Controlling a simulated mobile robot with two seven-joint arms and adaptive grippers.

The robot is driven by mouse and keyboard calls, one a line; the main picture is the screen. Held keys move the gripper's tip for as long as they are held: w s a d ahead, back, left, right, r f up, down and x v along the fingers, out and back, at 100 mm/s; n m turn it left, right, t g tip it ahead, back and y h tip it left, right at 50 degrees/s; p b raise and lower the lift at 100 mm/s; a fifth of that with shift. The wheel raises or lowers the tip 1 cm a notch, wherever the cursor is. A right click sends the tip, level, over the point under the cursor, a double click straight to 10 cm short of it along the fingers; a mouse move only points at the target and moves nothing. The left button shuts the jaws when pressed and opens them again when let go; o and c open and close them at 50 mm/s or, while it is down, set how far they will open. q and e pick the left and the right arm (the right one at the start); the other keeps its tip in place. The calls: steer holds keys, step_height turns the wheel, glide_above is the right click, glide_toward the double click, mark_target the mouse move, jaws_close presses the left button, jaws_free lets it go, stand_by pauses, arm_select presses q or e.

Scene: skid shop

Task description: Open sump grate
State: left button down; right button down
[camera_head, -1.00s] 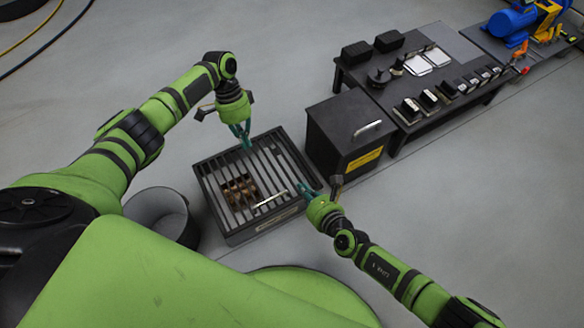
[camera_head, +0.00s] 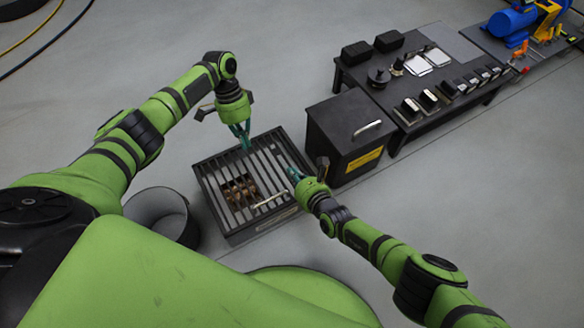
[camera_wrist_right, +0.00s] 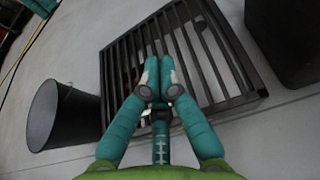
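The sump grate (camera_head: 262,148) is a dark slatted cover on a low black box on the floor. Its silver bar handle (camera_head: 270,199) is near the front edge in the head view. Brown lumps (camera_head: 238,190) show under the bars. My right gripper (camera_head: 292,174) is over the grate's right side, up and right of the handle. In the right wrist view its fingertips (camera_wrist_right: 158,92) are together over the slats, with nothing visible between them; they may hide the handle there. My left gripper (camera_head: 246,146) is above the grate's far edge, its fingertips together and empty.
A black bin (camera_head: 160,213) stands left of the grate. A black box with a silver handle and yellow label (camera_head: 365,158) stands close on the right, beside a low table (camera_head: 462,48) holding dark blocks and pale plates. Open floor lies in front.

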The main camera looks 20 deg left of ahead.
steer(key=shift+w+a+r, duration=0.3)
steer(key=shift+a+r, duration=0.1)
steer(key=shift+r, duration=0.3)
stand_by(0.9)
arm_select(q)
steer(key=c, duration=1.1)
jaws_free()
